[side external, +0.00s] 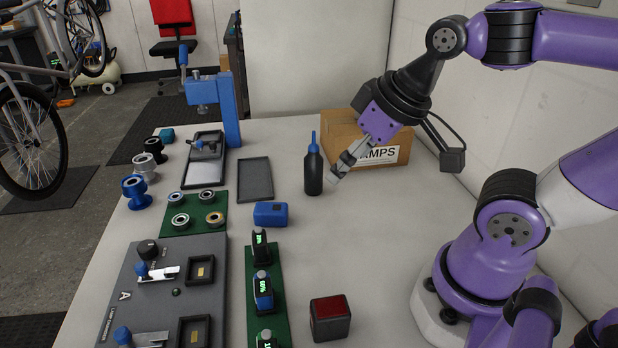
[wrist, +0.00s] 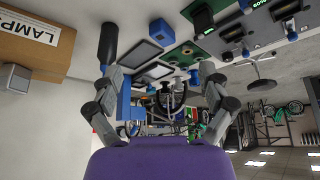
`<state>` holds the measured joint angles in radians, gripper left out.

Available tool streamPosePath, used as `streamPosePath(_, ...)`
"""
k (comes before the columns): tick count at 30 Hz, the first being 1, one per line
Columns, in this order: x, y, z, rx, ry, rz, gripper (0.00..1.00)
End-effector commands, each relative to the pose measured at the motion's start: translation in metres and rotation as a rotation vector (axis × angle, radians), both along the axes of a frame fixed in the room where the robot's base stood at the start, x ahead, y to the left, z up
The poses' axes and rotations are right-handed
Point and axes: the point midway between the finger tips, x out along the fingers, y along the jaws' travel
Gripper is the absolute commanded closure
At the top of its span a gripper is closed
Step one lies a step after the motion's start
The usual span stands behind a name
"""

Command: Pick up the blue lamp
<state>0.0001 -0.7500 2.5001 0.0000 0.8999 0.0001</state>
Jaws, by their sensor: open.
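A small blue block-shaped lamp (side external: 270,214) lies on the light worktop near the middle, just beyond the green strip of upright units. It also shows near the top middle of the wrist view (wrist: 161,31). My gripper (side external: 340,174) is open and empty, tilted down over the worktop, to the right of the blue lamp and farther back. In the wrist view its two fingers (wrist: 163,92) are spread wide, with nothing held between them.
The black bottle with a blue nozzle (side external: 313,170) stands between my gripper and the lamp. A cardboard box labelled LAMPS (side external: 340,135) is behind. A dark red-topped block (side external: 330,318) sits at the front. Grey tray (side external: 255,180) lies behind the lamp. Worktop right of the lamp is clear.

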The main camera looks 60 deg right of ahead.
Motion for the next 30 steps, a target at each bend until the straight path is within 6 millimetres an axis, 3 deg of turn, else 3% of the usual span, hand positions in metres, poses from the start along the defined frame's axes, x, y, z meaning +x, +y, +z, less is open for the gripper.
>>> streamPosePath(2,0.000,0.000,0.000,0.000,0.000,0.000,0.11)
streamPosePath(3,0.000,0.000,0.000,0.000,0.000,0.000,0.17)
streamPosePath(17,0.008,0.000,-0.001,-0.012,0.016,0.035,0.17)
streamPosePath(23,0.056,-0.004,-0.016,-0.050,0.081,0.237,0.17)
streamPosePath(30,0.112,-0.015,-0.056,-0.040,0.105,0.487,0.17)
